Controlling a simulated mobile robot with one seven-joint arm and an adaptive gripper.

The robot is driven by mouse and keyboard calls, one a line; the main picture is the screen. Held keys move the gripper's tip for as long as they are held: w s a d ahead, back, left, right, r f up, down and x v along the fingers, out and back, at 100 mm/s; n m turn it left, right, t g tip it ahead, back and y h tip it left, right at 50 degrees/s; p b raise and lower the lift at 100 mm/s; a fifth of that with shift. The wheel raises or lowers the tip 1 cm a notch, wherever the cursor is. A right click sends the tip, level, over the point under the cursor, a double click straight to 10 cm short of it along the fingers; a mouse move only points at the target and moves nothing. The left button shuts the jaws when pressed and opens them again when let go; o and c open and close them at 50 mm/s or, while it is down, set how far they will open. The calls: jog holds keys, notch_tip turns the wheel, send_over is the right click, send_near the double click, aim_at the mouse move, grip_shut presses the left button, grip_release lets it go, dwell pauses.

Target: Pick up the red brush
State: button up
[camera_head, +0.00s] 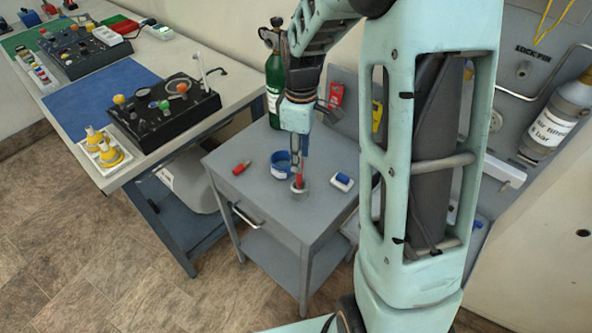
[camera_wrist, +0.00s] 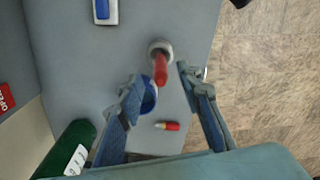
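A red upright handle with a grey round base (camera_head: 299,185) stands on the grey cart top; it looks like the red brush. In the wrist view the red handle (camera_wrist: 160,70) lies between my two fingertips, with the base beyond it. My gripper (camera_head: 299,158) points down over it, fingers apart. In the wrist view my gripper (camera_wrist: 159,78) is open, and neither finger visibly touches the handle. I cannot tell how far down the fingers reach. A short red piece with a pale tip (camera_head: 241,168) lies apart to the left; it shows in the wrist view (camera_wrist: 167,126).
A blue roll (camera_head: 281,168) sits close behind the handle, partly behind my left finger in the wrist view. A blue-and-white block (camera_head: 342,181) lies to the right. A green cylinder (camera_head: 274,90) stands behind the cart. The cart's front top (camera_head: 270,208) is clear.

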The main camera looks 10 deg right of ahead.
aim_at(299, 178)
notch_tip(299, 178, down, 9)
jog(key=shift+a+f, duration=0.1)
dwell(0.4)
grip_shut()
